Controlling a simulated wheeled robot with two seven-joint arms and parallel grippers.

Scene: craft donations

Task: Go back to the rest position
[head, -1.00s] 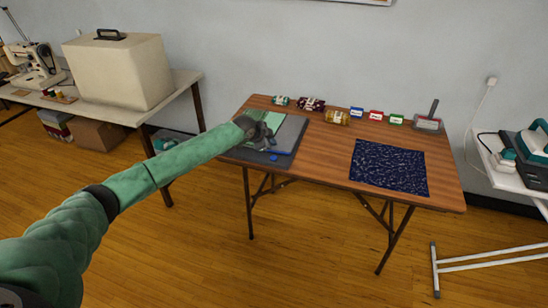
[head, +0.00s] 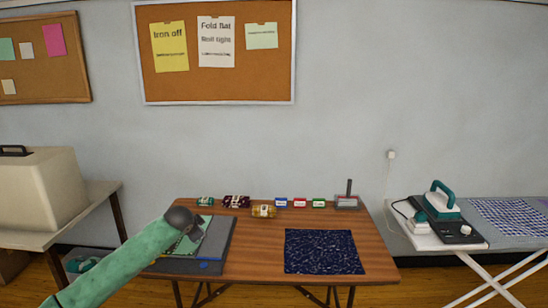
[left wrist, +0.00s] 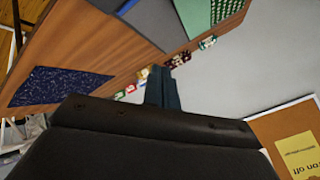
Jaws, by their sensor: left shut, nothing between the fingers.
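My left arm reaches in from the lower left in the head view. My left gripper (head: 188,228) is over the left part of the wooden table, above the grey mat (head: 221,250). In the left wrist view its fingers (left wrist: 165,86) are together with nothing between them. The arm partly hides a green patterned cloth (head: 193,243) on the mat; the cloth also shows in the left wrist view (left wrist: 196,15). My right gripper is in neither view.
A navy patterned cloth (head: 323,252) lies flat on the table (head: 262,264). Several rolled bundles and small coloured boxes line its back edge. An ironing board with an iron (head: 440,200) stands right; a side table with a beige case (head: 40,190) stands left.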

